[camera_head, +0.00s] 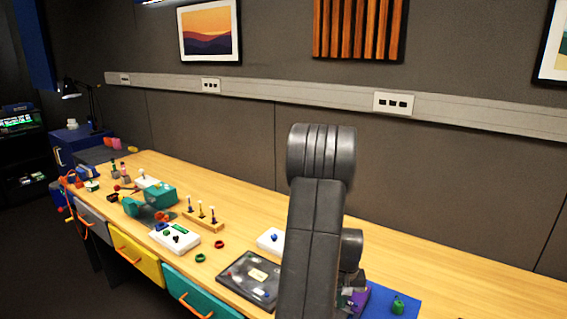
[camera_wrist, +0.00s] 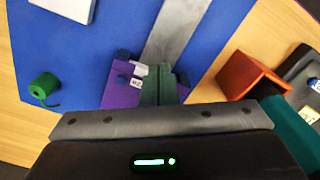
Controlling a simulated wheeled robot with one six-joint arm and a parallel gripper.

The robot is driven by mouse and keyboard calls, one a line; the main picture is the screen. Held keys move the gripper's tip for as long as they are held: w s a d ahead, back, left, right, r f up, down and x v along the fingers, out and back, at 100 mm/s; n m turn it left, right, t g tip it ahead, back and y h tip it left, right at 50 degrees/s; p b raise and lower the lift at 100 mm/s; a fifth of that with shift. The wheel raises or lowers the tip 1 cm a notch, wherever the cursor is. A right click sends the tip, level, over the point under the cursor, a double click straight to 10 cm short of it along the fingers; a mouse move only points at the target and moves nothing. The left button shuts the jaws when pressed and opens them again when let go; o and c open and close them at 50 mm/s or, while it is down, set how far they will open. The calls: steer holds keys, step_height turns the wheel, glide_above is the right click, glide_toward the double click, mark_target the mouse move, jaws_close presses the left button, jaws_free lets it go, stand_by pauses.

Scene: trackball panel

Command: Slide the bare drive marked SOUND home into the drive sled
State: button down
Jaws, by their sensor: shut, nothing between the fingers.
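My gripper (camera_wrist: 164,76) is shut and empty, its dark fingers low in the middle of the wrist view. A purple piece (camera_wrist: 118,88) with small white labels is just left of the fingers, over or on the blue mat. I cannot tell whether the fingers touch it, and its lettering is too small to read. It also shows in the head view (camera_head: 356,298), partly behind my arm. A pale grey strip (camera_wrist: 181,30) runs away beyond the fingers. I cannot tell which pieces are the SOUND drive and the sled; my gripper body hides the near part.
The blue mat (camera_wrist: 65,62) holds a green spool-like piece (camera_wrist: 44,88). An orange open box (camera_wrist: 247,76) stands right of the mat, beside a dark panel (camera_head: 248,278). White blocks and small coloured parts crowd the bench leftward. Bare wood (camera_head: 450,278) lies behind the mat.

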steer(key=r, duration=0.1)
steer(key=r+p, duration=0.2)
steer(key=r, duration=0.1)
steer(key=shift+s+a, duration=0.2)
steer(key=shift+s, duration=0.05)
stand_by(0.4)
steer(key=f+b, duration=0.1)
steer(key=f, duration=0.1)
steer(key=f+b, duration=0.1)
steer(key=f, duration=0.1)
steer(key=f+b, duration=0.1)
steer(key=f, duration=0.1)
steer(key=shift+w+d+f+b, duration=0.3)
steer(key=shift+w+b, duration=0.05)
steer(key=shift+w, duration=0.05)
steer(key=shift+r, duration=0.2)
